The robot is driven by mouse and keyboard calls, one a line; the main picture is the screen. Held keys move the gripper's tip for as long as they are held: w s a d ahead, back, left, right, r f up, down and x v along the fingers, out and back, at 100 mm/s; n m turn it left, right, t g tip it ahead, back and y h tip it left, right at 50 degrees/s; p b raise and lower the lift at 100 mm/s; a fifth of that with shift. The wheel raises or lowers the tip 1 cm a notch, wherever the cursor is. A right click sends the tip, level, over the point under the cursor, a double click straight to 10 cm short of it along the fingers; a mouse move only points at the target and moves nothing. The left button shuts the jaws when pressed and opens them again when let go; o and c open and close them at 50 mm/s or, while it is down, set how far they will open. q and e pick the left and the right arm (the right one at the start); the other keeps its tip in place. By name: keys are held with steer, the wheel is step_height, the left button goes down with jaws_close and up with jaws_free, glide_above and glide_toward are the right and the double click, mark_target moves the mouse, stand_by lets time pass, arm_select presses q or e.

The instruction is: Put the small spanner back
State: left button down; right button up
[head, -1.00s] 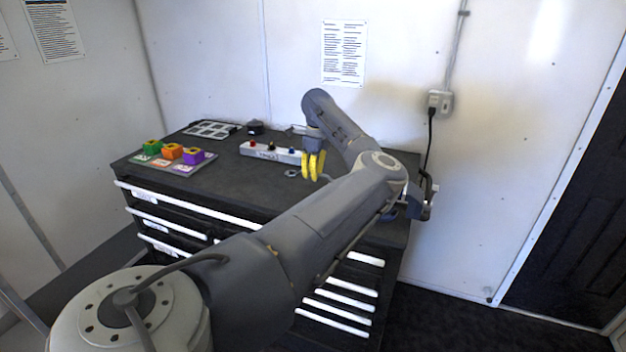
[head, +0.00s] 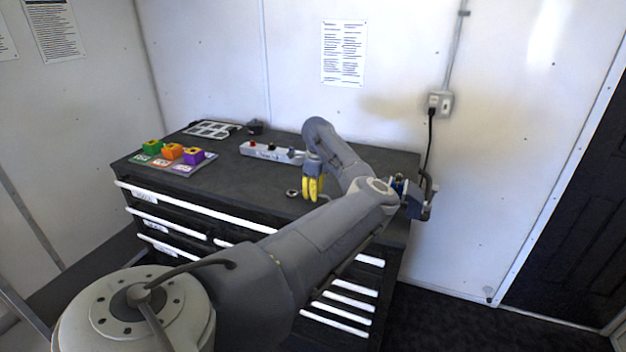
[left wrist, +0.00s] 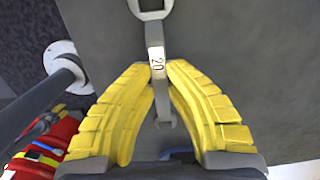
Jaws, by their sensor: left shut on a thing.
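The small spanner (left wrist: 157,62) is grey, with a pale label reading 20 on its shaft. In the left wrist view its ring end is at the top edge and its other end reaches down between the fingers. My left gripper (left wrist: 161,75) has yellow ribbed fingers shut on the shaft. In the head view my left gripper (head: 313,190) is over the dark cabinet top (head: 235,185), and the spanner's ring end (head: 292,193) sticks out to its left. I cannot tell whether the spanner touches the top. My right gripper is not in view.
A pale bar with coloured knobs (head: 268,151) lies behind the gripper. Coloured blocks (head: 172,152) stand on a mat at the left, near a grey grid tray (head: 212,130).

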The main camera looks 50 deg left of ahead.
arm_select(q)
steer(key=shift+f, duration=0.1)
steer(key=c, duration=1.5)
jaws_free()
step_height(320, 180, up, 12)
steer(key=d, duration=0.1)
steer(key=shift+w, duration=0.1)
